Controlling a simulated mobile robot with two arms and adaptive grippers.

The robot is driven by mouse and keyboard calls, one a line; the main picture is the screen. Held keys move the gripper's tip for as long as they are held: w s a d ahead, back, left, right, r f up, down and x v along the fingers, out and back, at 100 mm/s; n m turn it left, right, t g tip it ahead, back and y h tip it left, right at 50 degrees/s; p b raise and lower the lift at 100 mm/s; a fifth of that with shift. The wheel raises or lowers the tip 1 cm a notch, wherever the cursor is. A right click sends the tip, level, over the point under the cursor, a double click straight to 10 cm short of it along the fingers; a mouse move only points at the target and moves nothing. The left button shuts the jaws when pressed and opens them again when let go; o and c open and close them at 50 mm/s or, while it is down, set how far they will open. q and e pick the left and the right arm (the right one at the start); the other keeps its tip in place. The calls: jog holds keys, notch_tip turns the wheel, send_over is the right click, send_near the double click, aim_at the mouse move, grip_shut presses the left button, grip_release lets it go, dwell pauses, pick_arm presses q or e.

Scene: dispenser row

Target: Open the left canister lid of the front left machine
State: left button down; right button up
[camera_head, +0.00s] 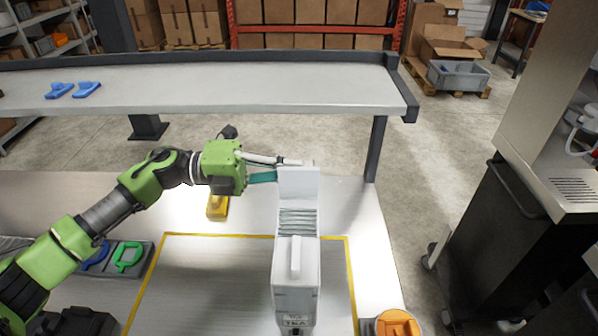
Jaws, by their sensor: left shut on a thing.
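A long white canister (297,272) stands on the table, with small dark lettering at its near end that seems to read "TEA". A white panel, which looks like its lid (298,184), stands up at the far end. In front of it shows a ribbed grey area (298,220), and nearer is a raised white handle (295,257). My left gripper (284,167) comes in from the left and is shut at the top left edge of the raised panel. The exact contact is partly hidden. My right gripper is not in view.
A yellow line frames the table area around the canister. Blue and green loops (128,257) sit in a dark tray at left. An orange round thing (397,323) is at the near right. A grey shelf (230,88) crosses behind.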

pick_arm(q)
jog(key=shift+w+f+n, duration=0.1)
jog(key=shift+w+n, duration=0.3)
jog(key=shift+n, duration=0.3)
jog(key=c, duration=2.2)
grip_release()
jog(key=shift+o, duration=0.2)
jog(key=a, duration=1.2)
